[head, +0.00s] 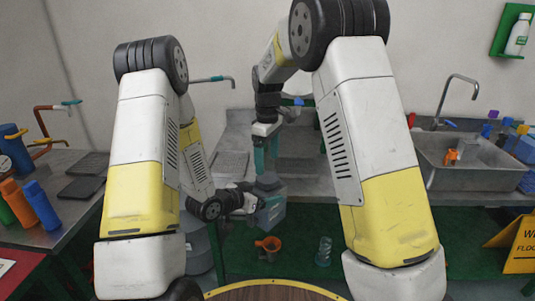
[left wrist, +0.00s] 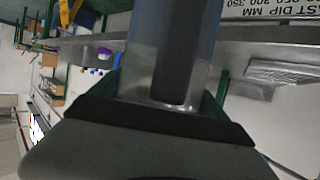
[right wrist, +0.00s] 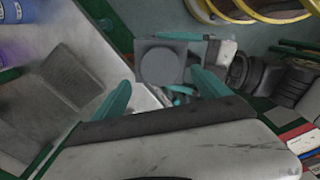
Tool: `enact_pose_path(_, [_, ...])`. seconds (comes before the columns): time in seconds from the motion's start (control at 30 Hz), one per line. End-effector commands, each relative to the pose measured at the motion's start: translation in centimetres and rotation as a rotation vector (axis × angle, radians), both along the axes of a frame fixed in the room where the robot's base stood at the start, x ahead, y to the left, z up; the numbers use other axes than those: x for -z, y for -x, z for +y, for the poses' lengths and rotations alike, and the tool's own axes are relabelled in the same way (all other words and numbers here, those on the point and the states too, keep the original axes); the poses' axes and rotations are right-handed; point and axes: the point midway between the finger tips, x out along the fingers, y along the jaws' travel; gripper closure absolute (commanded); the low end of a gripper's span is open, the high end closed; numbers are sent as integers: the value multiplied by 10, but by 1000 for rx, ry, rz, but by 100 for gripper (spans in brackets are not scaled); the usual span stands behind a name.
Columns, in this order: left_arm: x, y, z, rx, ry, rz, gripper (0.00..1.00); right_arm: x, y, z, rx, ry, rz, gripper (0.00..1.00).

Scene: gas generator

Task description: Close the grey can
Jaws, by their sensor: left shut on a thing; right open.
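The grey can (head: 270,210) is upright in the middle of the head view, in front of the counter edge. My left gripper (head: 257,203) is shut on it from the left. In the left wrist view the grey can (left wrist: 195,40) fills the top middle, very close. My right gripper (head: 266,158) is open and empty above the can, fingers pointing down. In the right wrist view the can's square top (right wrist: 161,66) shows beyond and between the two teal fingers (right wrist: 160,90), apart from them. A round part is on that top; I cannot tell whether it is a lid or an opening.
A counter with a sink (head: 465,165) and taps lies behind and right. A left bench (head: 60,175) carries blue and orange bottles. An orange item (head: 268,244) and a clear container (head: 324,251) are below the can. A yellow floor sign (head: 520,245) is at right.

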Motion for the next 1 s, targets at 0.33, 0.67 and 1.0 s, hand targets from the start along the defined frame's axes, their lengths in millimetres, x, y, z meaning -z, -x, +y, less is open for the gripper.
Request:
enact_pose_path(0.33, [-2,-1,-1,1,2,-6,100,51,1,0,0,1,3,14])
enact_pose_path(0.67, [-2,-1,-1,1,2,-6,100,62,1,0,0,0,0,14])
enact_pose_path(1.0, [-2,-1,-1,1,2,-6,100,61,0,0,1,0,0,58])
